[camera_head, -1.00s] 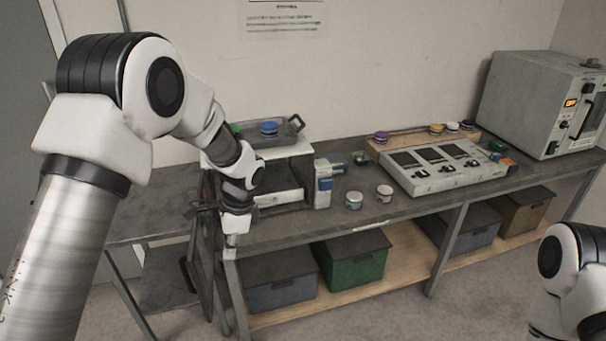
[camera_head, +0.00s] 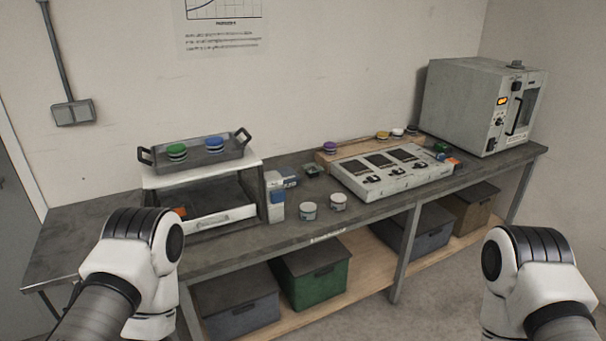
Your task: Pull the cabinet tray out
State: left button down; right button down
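The cabinet (camera_head: 202,172) is a small white-topped box with an open dark front, at the left of the bench. A tray with a white front (camera_head: 226,217) sits low in its opening, and the front appears to stand forward of it. An orange item (camera_head: 180,212) shows at the tray's left end, partly hidden by my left arm. How far the tray is out is hard to tell. My arms show at the lower left and lower right, but neither gripper is in view.
A dark handled tray (camera_head: 215,159) on the cabinet holds a green-lidded jar (camera_head: 177,151) and a blue-lidded jar (camera_head: 214,143). Two small jars (camera_head: 308,211) (camera_head: 338,202), a blue-and-white device (camera_head: 276,197), a control panel (camera_head: 392,172) and an oven (camera_head: 475,105) stand to the right.

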aim_at(218, 203)
jog(key=j, duration=0.75)
jog(key=i+j, duration=0.15)
jog(key=j, duration=1.35)
jog(key=i+u, duration=0.05)
